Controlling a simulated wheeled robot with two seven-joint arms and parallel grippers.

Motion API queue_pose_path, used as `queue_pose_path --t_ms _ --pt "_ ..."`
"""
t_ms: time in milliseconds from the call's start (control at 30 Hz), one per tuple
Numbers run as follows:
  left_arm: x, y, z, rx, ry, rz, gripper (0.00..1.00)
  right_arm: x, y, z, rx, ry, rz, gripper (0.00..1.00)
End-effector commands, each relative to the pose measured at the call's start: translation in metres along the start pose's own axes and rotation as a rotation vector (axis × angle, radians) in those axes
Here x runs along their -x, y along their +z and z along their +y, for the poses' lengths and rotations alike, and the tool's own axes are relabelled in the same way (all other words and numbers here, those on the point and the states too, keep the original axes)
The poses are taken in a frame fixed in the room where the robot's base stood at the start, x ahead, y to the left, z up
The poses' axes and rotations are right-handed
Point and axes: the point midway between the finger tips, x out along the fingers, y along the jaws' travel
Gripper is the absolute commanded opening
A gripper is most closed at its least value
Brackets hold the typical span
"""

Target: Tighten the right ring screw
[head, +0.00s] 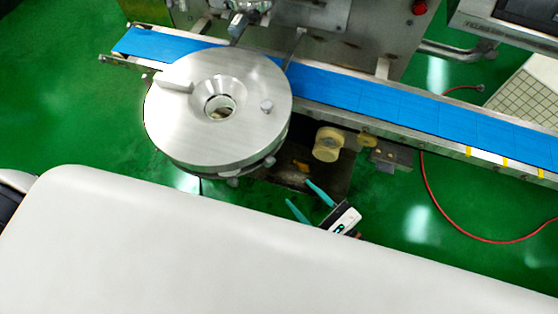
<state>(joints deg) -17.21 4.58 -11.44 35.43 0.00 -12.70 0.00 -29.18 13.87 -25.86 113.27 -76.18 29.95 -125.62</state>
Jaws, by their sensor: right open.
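A round silver metal ring assembly (178,136) with a central hole stands left of the middle in the head view. A small metal peg (266,106) stands up on the right of its top. Small metal screw heads show low at its front rim, one at the front (232,182) and one at the right (269,162). I cannot tell for sure which is the right ring screw. My right gripper (301,192) has teal fingers spread apart and empty. It is below and right of the ring assembly, apart from it. My left gripper is not in view.
A blue conveyor belt (400,106) runs behind the ring assembly toward the right. A beige cylindrical knob (327,144) sits below the belt, close to my right gripper. A red cable (428,190) lies on the green floor at the right.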

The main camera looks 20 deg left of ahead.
Motion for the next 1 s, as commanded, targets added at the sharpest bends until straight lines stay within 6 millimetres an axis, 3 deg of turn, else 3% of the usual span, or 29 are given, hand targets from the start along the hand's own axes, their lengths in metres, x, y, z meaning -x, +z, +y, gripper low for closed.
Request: queue_pose_path --t_ms 200,400,600,867,1000 --pt "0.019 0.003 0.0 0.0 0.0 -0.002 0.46 -0.047 -0.004 0.002 -0.002 0.002 0.003 0.46" --pt "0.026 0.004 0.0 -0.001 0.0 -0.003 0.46 -0.078 -0.003 0.001 -0.003 0.002 0.002 0.46" --pt "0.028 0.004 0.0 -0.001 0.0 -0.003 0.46 -0.09 -0.002 0.001 -0.002 0.001 0.002 0.46" --pt "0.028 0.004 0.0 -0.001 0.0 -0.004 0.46 -0.091 -0.001 0.001 -0.002 0.0 0.002 0.46" --pt "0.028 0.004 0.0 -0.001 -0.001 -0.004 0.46 -0.091 -0.001 0.001 -0.002 0.0 0.002 0.25"
